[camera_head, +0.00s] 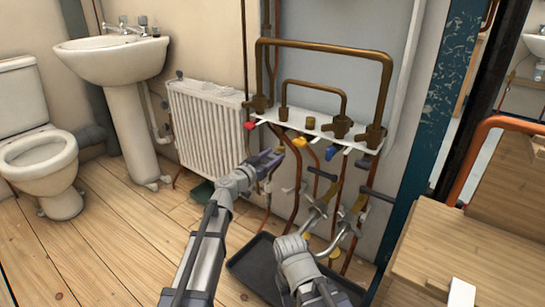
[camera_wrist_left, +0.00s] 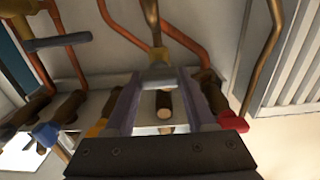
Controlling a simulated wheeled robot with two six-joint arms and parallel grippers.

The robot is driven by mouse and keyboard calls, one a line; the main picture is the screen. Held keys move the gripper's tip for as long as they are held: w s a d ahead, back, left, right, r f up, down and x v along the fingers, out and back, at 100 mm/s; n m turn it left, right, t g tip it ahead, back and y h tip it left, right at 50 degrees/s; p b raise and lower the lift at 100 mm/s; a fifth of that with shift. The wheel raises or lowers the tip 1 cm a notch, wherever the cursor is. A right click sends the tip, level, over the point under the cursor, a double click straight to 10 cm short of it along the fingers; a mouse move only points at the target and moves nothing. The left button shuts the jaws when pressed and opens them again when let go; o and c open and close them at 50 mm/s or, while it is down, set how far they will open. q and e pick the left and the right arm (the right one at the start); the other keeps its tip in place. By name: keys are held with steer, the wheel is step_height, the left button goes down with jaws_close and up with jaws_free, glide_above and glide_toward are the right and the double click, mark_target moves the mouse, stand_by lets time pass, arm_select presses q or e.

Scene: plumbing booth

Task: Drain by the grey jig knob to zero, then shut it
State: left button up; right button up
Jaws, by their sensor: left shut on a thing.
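The brass pipe jig stands against the wall, with its pale plate (camera_head: 318,126) carrying coloured knobs along the front. My left gripper (camera_head: 267,160) is at its lower left side, just right of the red knob (camera_head: 249,125). In the left wrist view the left gripper's two fingers (camera_wrist_left: 158,98) are on either side of the grey knob (camera_wrist_left: 158,78), shut on it. The gripper hides this knob in the head view.
A yellow knob (camera_head: 299,142) and a blue knob (camera_head: 330,153) are close by on the right. Copper pipes hang below, above a black tray (camera_head: 252,265). A radiator (camera_head: 207,125) is at the left; a wooden bench (camera_head: 450,255) is at the right. No gauge reading is legible.

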arm_select(q)
jaws_close()
steer(key=n, duration=0.4)
steer(key=shift+w+a, duration=0.1)
steer(key=n, duration=0.4)
steer(key=shift+a+f+n, duration=0.1)
steer(key=shift+n, duration=0.2)
steer(key=n, duration=0.4)
steer(key=shift+w+a+f, duration=0.1)
steer(key=shift+f+n+b, duration=0.15)
steer(key=shift+n+b, duration=0.2)
steer(key=shift+n, duration=2.35)
